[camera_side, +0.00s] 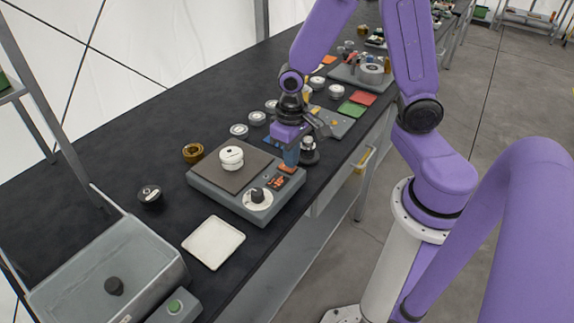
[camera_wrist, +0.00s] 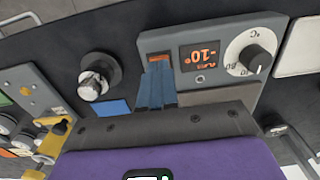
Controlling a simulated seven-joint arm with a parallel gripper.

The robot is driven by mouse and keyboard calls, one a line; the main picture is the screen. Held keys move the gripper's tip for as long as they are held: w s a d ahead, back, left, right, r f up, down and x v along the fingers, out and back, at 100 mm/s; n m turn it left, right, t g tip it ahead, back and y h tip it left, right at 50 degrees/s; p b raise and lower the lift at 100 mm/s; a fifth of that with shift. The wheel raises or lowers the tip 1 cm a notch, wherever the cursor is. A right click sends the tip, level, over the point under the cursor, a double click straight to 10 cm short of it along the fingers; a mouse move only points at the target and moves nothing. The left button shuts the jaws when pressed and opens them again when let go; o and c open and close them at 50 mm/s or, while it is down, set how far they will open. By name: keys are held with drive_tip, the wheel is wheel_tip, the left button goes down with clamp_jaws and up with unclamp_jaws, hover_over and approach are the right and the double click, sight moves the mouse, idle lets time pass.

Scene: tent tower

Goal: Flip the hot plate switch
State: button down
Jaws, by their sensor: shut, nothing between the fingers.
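The hot plate is a grey box (camera_side: 212,192) with a dark square top; it also shows in the wrist view (camera_wrist: 225,32). Its front panel carries an orange switch (camera_wrist: 159,57), a lit orange display (camera_wrist: 199,56) and a white-ringed dial (camera_wrist: 251,57), which the side view also shows (camera_side: 258,197). My gripper (camera_side: 290,162) points down at the switch end of the panel. In the wrist view its blue fingers (camera_wrist: 158,70) are together and empty, with tips right at the switch, partly covering it. I cannot tell whether they touch it or which way it is set.
A white knobbed object (camera_side: 231,158) sits on the hot plate's top. A white square tray (camera_side: 213,242) lies nearer the camera, beside a grey basin (camera_side: 110,270). A dark-based knob (camera_wrist: 97,78) stands close to my gripper. Small jars and coloured tiles lie behind.

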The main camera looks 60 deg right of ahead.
drive_tip(key=shift+f, duration=0.55)
idle(0.4)
drive_tip(key=shift+r, duration=3.5)
